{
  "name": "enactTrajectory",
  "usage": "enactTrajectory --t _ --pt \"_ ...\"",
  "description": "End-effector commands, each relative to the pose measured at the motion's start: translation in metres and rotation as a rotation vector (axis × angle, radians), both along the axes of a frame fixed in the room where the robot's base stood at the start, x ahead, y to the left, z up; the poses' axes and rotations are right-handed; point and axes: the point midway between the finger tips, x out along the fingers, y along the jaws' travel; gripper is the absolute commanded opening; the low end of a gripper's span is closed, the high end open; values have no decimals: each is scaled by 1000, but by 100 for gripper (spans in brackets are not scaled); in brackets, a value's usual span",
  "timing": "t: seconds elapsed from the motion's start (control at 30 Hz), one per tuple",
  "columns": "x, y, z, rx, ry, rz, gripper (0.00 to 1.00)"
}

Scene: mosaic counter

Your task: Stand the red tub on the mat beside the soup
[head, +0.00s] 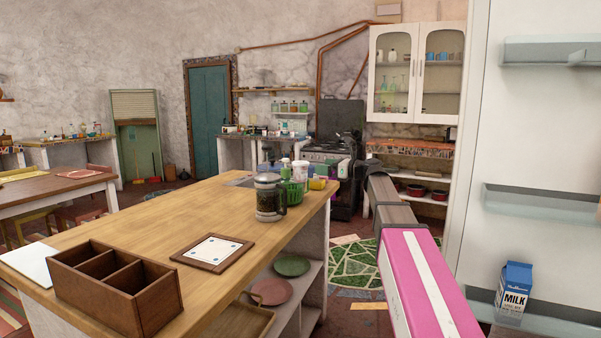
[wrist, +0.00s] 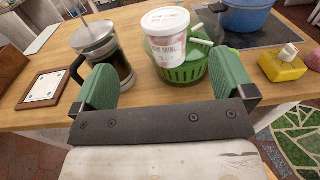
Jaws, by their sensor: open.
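A white-lidded tub with a pinkish-red label (wrist: 168,45) is in the wrist view, overlapping a green basket (wrist: 185,70). I cannot tell whether it is in the basket or in front of it. It shows small as a white shape in the head view (head: 300,171). My gripper (wrist: 166,82) is open and empty, with one green-padded finger on each side of the view and the tub between and beyond them. A framed white tile mat with blue dots (head: 213,252) lies bare on the wooden counter. I cannot make out any soup.
A French press (head: 268,203) stands left of the basket, close to my left finger in the wrist view. A compartmented wooden box (head: 118,290) stands near the counter's front edge.

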Motion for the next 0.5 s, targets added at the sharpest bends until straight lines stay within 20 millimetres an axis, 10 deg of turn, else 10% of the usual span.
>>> enactTrajectory --t 0.5 --pt "22 50 6 20 11 3 100"
